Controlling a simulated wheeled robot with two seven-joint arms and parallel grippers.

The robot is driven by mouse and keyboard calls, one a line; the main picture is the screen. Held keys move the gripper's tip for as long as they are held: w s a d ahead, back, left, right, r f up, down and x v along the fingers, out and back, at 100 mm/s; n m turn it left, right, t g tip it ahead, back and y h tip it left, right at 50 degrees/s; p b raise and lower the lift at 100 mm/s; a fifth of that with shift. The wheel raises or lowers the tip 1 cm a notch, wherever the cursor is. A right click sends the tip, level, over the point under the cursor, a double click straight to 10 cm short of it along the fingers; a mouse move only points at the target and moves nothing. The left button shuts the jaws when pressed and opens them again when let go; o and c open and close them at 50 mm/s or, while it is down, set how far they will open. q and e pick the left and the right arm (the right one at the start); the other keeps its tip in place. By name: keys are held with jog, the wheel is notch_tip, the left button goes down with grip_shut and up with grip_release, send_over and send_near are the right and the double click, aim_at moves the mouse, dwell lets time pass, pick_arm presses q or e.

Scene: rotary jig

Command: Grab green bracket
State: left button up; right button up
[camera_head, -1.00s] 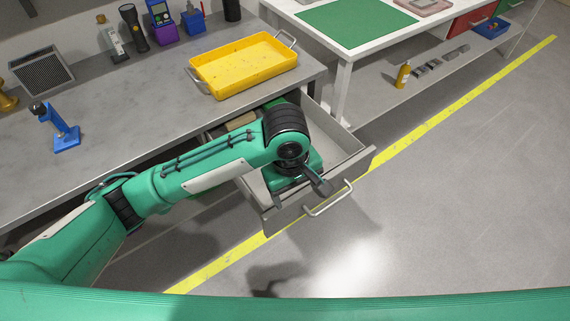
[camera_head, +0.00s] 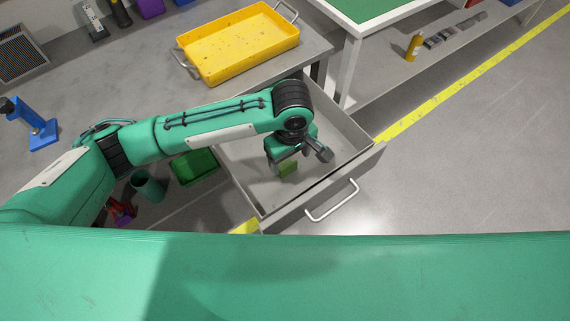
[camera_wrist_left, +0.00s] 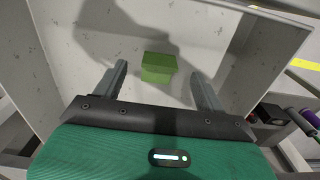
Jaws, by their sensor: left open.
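The green bracket (camera_head: 288,168) lies on the floor of the open grey drawer (camera_head: 245,184). In the head view it is partly hidden by my left gripper (camera_head: 287,166). In the left wrist view the bracket (camera_wrist_left: 158,67) shows as a small green block on the drawer floor, ahead of and between the two fingers. My left gripper (camera_wrist_left: 160,82) is open and empty, with its fingers apart and not touching the bracket. It hangs inside the drawer, above the bracket. My right gripper is not in view.
The drawer front with its handle (camera_head: 333,200) and the drawer walls surround the gripper. A yellow tray (camera_head: 240,45) and a blue stand (camera_head: 38,130) are on the workbench.

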aim_at(289, 165)
pick_arm(q)
jog(key=f, duration=0.5)
jog(key=shift+w+a+f, duration=0.15)
jog(key=shift+w+f, duration=0.05)
jog(key=shift+f, duration=0.2)
jog(key=c, duration=1.1)
jog(key=shift+r, duration=0.1)
